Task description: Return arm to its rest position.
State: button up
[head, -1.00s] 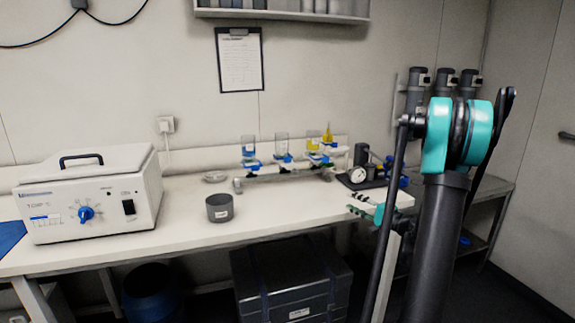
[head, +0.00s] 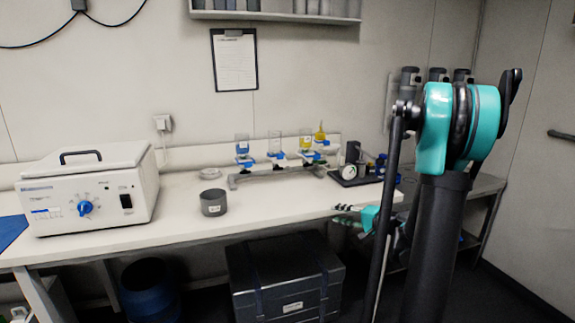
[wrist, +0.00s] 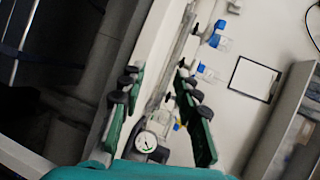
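My gripper (head: 343,214) shows in the head view at the front right edge of the white bench (head: 190,238), partly hidden behind my own arm. In the wrist view its two green fingers stand wide apart, with my gripper (wrist: 157,75) open and nothing held between them. Beyond the fingers the wrist view shows a white dial gauge (wrist: 146,141) and the filter rack. In the head view the gauge (head: 352,152) stands on the bench behind my gripper. My arm stands upright at the right and hides part of the corner.
A filtration rack (head: 275,172) with several funnels stands at the back of the bench. A grey pot (head: 213,202) and a white benchtop machine (head: 90,188) are left of it. A dark case (head: 285,278) and a blue bin (head: 150,292) sit below.

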jog(key=s+a+f+n+g+h, duration=0.2)
jog(key=s+a+f+g+h, duration=0.15)
jog(key=s, duration=0.45)
jog(key=s+a+f+n+g+h, duration=0.2)
jog(key=s+f, duration=0.2)
jog(key=s, duration=0.3)
jog(key=s+d+f+n+h, duration=0.2)
jog(key=s+d, duration=0.1)
jog(key=s, duration=0.3)
jog(key=s+d+f+n+g+h, duration=0.1)
jog(key=s+d+f+n+h, duration=0.1)
jog(key=s, duration=0.4)
jog(key=shift+s+d+h, duration=0.3)
jog(key=shift+d+h, duration=0.25)
jog(key=shift+h, duration=0.1)
